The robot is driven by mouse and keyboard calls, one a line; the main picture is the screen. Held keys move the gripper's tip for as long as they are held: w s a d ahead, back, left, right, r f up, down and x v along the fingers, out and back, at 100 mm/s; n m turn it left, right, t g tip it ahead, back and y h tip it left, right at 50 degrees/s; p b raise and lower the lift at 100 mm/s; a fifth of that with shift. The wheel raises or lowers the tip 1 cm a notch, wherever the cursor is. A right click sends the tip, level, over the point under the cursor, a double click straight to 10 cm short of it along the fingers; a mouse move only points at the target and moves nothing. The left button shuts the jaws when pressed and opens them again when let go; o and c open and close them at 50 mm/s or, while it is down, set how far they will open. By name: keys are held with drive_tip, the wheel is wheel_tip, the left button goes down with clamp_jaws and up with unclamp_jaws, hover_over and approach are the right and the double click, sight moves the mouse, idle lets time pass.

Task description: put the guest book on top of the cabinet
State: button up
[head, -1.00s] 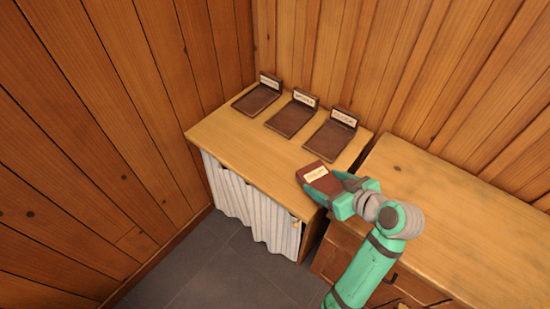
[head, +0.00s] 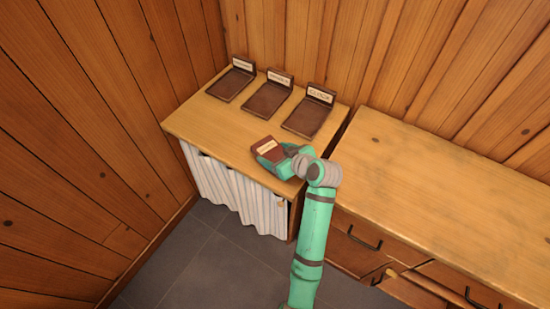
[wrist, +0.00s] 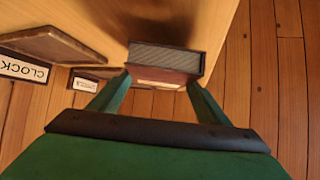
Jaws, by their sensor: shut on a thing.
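The guest book (head: 266,146), dark reddish brown with a cream label, is held in my gripper (head: 272,155) over the front right part of the curtained cabinet (head: 205,122). In the wrist view the guest book (wrist: 165,60) sits between the two green fingers of my gripper (wrist: 160,82), with its grey page edges showing. My gripper is shut on it. The label is too small to read. I cannot tell whether the book touches the cabinet top.
Three brown trays with upright labels stand along the back of the cabinet: a left one (head: 230,86), a middle one (head: 268,98) and a right one (head: 305,118) marked CLOCK. They look empty. A wooden counter with drawers (head: 430,190) stands at the right. Wood walls enclose the corner.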

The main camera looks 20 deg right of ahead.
sight(275, 159)
drive_tip(key=shift+f, duration=1.4)
drive_tip(key=o, duration=1.3)
drive_tip(key=shift+f, duration=0.1)
drive_tip(key=shift+o, duration=0.2)
drive_tip(key=v, duration=1.2)
